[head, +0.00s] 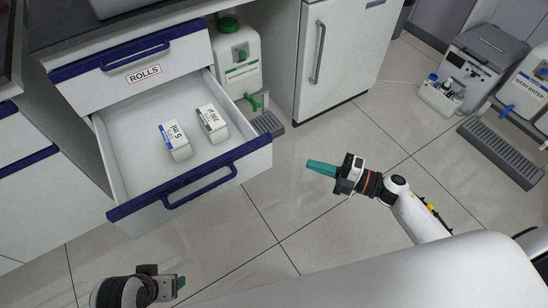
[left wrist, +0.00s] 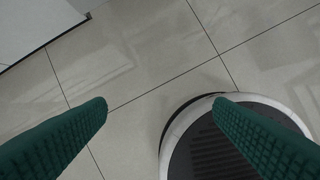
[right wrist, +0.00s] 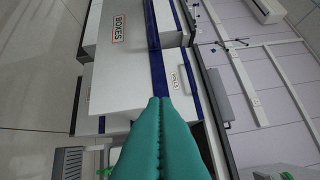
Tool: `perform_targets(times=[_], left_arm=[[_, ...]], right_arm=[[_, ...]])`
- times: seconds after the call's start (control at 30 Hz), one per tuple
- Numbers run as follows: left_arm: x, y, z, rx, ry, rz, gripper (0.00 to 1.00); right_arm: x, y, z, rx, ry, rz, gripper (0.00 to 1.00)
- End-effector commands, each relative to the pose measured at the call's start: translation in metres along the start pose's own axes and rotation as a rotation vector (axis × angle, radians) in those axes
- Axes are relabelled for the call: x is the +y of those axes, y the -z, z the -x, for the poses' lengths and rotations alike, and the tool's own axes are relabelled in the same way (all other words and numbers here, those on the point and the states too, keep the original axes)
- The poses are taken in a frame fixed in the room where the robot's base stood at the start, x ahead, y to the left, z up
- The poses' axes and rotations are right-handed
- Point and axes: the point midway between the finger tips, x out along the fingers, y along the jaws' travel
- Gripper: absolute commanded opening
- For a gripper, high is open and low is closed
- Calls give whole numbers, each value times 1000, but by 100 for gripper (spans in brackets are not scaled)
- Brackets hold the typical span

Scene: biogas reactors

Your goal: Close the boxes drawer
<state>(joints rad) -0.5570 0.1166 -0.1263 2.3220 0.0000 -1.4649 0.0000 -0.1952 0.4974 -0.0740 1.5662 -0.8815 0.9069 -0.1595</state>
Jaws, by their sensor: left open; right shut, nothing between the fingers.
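The boxes drawer (head: 248,163) is pulled far out of the cabinet in the head view. Its white front has a blue top edge and a blue bar handle (head: 201,188). Two small white boxes, one marked 5 ml (head: 176,142) and one marked 200 (head: 212,123), lie inside. The BOXES label (right wrist: 118,28) shows in the right wrist view. My right gripper (head: 310,165), with green fingers, is shut and empty, right of the drawer front and apart from it.
The ROLLS drawer (head: 144,74) above is shut. A white container with a green cap (head: 236,60) stands right of the drawer, near a grey floor grate (head: 267,124). A white cabinet (head: 340,55) stands beyond. The tiled floor before the drawer is clear.

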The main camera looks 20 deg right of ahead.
Motion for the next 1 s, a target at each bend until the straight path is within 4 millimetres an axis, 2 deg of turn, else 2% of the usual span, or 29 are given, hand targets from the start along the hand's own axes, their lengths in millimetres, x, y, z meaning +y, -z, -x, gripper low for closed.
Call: perform_targets(times=[0.03,0.2,0.37,0.7,0.8,1.0], left_arm=[[0,4,-3,-11,-2,0,76],[1,6,16,-18,-3,2,76],[1,6,20,-19,-4,2,76],[0,2,15,-44,-2,1,76],[-1,-7,13,-89,0,-1,76],[-5,-38,11,-245,7,-6,76]], right_arm=[[9,-5,-1,-53,-7,55,0],[4,-19,-3,-148,-24,146,0],[1,-23,-16,-158,-23,153,0],[4,-33,-85,-155,-21,152,0],[4,-36,-105,-155,-21,151,0],[4,-18,-126,-153,-24,150,0]])
